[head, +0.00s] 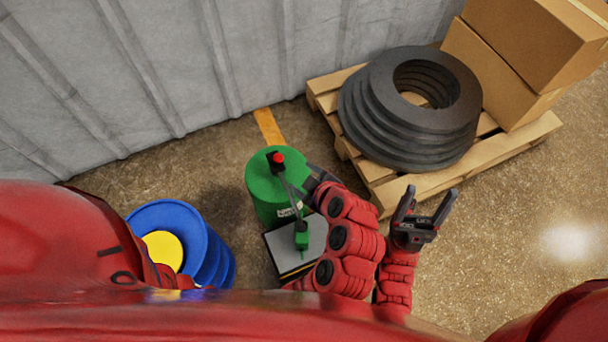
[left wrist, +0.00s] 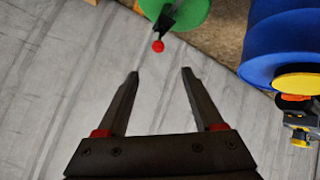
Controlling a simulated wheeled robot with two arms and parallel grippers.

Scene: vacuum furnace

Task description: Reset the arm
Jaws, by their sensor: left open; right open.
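My left gripper (head: 316,181) is beside the green drum in the head view, partly hidden by my red arm links. In the left wrist view the left gripper (left wrist: 159,71) has its two dark fingers spread, with nothing between them. Beyond the fingertips are a red knob (left wrist: 158,46) and a green round top (left wrist: 182,10). My right gripper (head: 425,199) is open and empty, over bare floor in front of the pallet. Both my arms are red.
A green drum (head: 262,185) and a lever with a red knob (head: 277,157) stand near a grey-topped box (head: 283,249). A blue drum (head: 219,247) is at left. A wooden pallet (head: 400,196) holds black rings (head: 365,105) and cartons (head: 535,40). Floor at right is clear.

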